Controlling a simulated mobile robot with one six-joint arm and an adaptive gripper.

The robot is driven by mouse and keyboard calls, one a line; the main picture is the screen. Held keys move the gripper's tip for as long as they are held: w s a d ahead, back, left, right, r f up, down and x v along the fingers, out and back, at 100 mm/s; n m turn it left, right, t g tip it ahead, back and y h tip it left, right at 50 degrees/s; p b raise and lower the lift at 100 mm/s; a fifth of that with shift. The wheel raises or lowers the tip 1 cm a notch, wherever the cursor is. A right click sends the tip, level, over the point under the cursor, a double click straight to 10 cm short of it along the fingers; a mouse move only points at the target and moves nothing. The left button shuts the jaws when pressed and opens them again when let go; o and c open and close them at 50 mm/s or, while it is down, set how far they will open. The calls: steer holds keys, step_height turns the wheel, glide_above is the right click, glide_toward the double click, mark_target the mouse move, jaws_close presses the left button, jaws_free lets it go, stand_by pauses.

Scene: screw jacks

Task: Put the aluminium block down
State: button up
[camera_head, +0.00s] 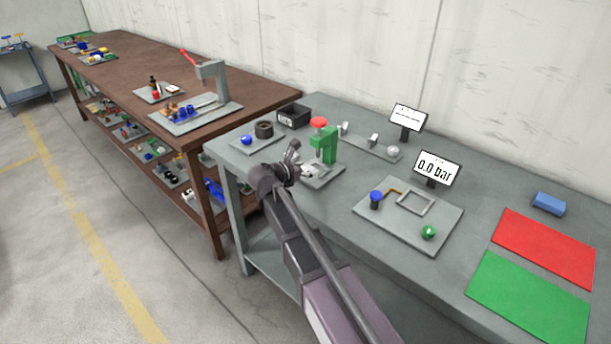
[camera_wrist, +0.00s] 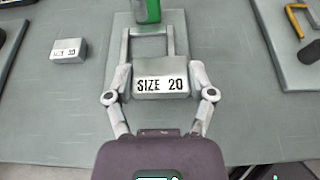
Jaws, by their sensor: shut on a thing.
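The aluminium block (camera_wrist: 161,82), a grey block marked "SIZE 20", sits between the two fingers of my gripper (camera_wrist: 161,78) in the wrist view. The fingers press on its left and right sides. It is over the grey plate (camera_wrist: 100,110), in front of a light U-shaped frame (camera_wrist: 151,31) at the foot of the green press. I cannot tell whether it touches the plate. In the head view my gripper (camera_head: 291,158) is at the front left of the green press (camera_head: 324,145) with the red knob; the block is hard to make out there.
A second small block (camera_wrist: 68,50), marked "SIZE 30", lies on the bench left of the plate. A plate with a blue ball (camera_head: 246,140) and a black ring stands left. Right are a plate with a gauge display (camera_head: 436,169), then red (camera_head: 545,247) and green mats.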

mark_target(306, 179)
steer(key=shift+w+a+f, duration=0.15)
steer(key=shift+w, duration=1.15)
steer(key=shift+f+b, duration=1.75)
steer(key=shift+b, duration=0.1)
steer(key=shift+f, duration=0.2)
steer(key=o, duration=1.1)
steer(key=shift+r, duration=0.1)
steer(key=shift+r, duration=0.1)
